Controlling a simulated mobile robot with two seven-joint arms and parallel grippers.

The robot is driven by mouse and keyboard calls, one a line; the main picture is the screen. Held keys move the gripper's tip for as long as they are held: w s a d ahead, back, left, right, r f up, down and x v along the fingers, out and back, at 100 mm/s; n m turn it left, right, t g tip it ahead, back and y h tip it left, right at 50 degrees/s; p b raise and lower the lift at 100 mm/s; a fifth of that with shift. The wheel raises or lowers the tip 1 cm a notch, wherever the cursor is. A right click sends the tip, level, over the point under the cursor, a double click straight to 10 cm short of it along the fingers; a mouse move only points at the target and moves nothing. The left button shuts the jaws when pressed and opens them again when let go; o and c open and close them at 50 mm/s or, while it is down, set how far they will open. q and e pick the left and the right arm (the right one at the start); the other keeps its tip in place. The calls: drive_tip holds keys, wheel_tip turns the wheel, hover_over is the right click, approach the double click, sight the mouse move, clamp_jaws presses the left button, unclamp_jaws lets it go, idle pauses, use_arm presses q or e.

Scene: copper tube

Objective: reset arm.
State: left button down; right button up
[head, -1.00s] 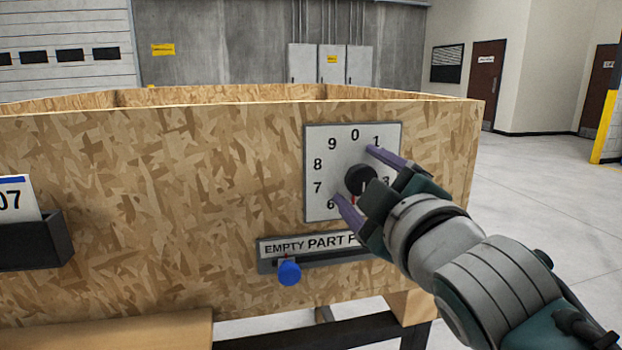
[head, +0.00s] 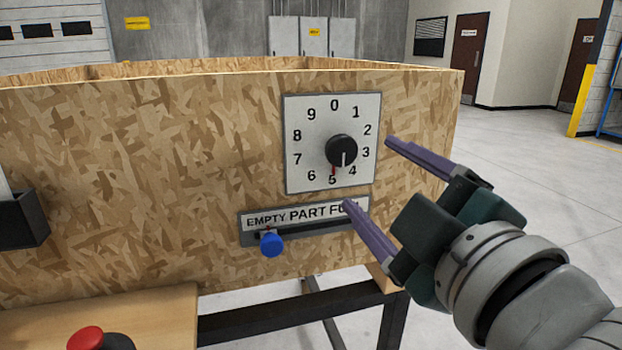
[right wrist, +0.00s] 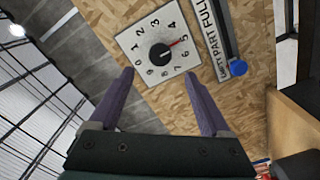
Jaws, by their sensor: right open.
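My right gripper (head: 367,182) is open and empty, its purple fingers spread wide, to the lower right of the dial knob and apart from it. It also shows in the right wrist view (right wrist: 160,90), with nothing between the fingers. The black knob (head: 341,150) sits on a white dial plate (head: 300,178) with digits 0 to 9. Its red mark points at 5; it also shows in the right wrist view (right wrist: 160,54). My left gripper is not in view.
A wooden crate wall (head: 150,160) carries the dial. Below it is a slider with a blue knob (head: 271,243) at the "EMPTY" end; one fingertip overlaps the label's right part. A red button (head: 85,338) is at lower left. Open floor lies to the right.

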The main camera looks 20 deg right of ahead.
drive_tip(key=s+d+f+m+g+p, duration=0.1)
drive_tip(key=s+f+m+g+p, duration=0.15)
drive_tip(key=s+g, duration=0.4)
drive_tip(key=s+d+f+m+g+p, duration=0.1)
drive_tip(key=s+f+m+g+p, duration=0.2)
drive_tip(key=s, duration=0.6)
drive_tip(key=s+d+f+m+g+p, duration=0.1)
drive_tip(key=s+f+m+g+p, duration=0.1)
drive_tip(key=s+m+g, duration=0.4)
wheel_tip(320, 180, up, 37)
drive_tip(key=s+n+t+p, duration=0.1)
drive_tip(key=n+p, duration=0.1)
drive_tip(key=p, duration=3.5)
drive_tip(key=shift+r, duration=0.15)
